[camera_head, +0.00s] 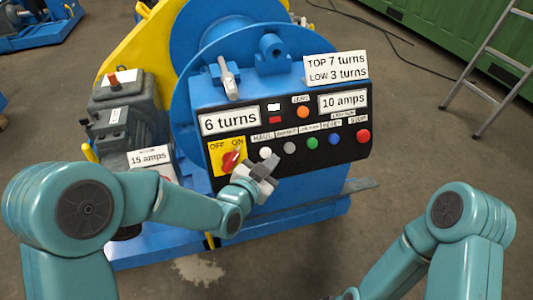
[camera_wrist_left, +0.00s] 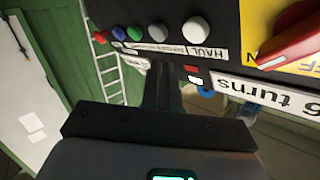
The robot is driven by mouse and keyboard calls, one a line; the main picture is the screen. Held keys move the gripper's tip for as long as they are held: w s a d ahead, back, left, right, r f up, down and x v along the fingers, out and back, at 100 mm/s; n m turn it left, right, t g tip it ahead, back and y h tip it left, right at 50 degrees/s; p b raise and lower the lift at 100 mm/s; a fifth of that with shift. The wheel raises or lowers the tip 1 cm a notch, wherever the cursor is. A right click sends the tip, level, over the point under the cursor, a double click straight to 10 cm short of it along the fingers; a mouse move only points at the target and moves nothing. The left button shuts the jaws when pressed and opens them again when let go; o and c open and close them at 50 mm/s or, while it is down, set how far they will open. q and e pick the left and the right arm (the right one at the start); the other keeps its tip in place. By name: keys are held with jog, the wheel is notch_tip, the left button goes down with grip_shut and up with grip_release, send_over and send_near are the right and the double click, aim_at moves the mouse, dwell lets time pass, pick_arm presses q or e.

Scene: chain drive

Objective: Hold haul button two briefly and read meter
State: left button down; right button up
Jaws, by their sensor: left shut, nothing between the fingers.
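A black control panel (camera_head: 330,155) on the blue machine carries a row of buttons: white (camera_head: 265,152), grey (camera_head: 290,147), green (camera_head: 312,142), blue (camera_head: 334,138) and red (camera_head: 363,136). A label reading HAUL (camera_wrist_left: 194,52) is by the white button (camera_wrist_left: 195,28); the other button labels are hard to read. A display reads 10 amps (camera_head: 344,101), and another reads 6 turns (camera_head: 230,121). My left gripper (camera_head: 268,164) is shut and empty, just in front of the panel near the white and grey buttons (camera_wrist_left: 157,31). Contact is not visible. My right gripper is out of view.
A red rotary switch (camera_head: 231,160) on a yellow OFF/ON plate is left of the buttons. An orange lamp (camera_head: 303,111) is above them. A 15 amps plate (camera_head: 149,158) and a grey motor (camera_head: 125,110) are at left. A lever (camera_head: 229,80) rises on top.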

aim_at(266, 153)
pick_arm(q)
jog(key=shift+w+a+f+b, duration=0.25)
jog(key=shift+w+f+b, duration=0.2)
jog(key=shift+w, duration=0.25)
jog(key=shift+w+a+f+b, duration=0.3)
jog(key=shift+w+b, duration=0.1)
jog(key=shift+w, duration=0.3)
dwell(1.0)
jog(key=shift+w+f+b, duration=0.2)
jog(key=shift+w+b, duration=0.2)
jog(key=shift+b, duration=0.1)
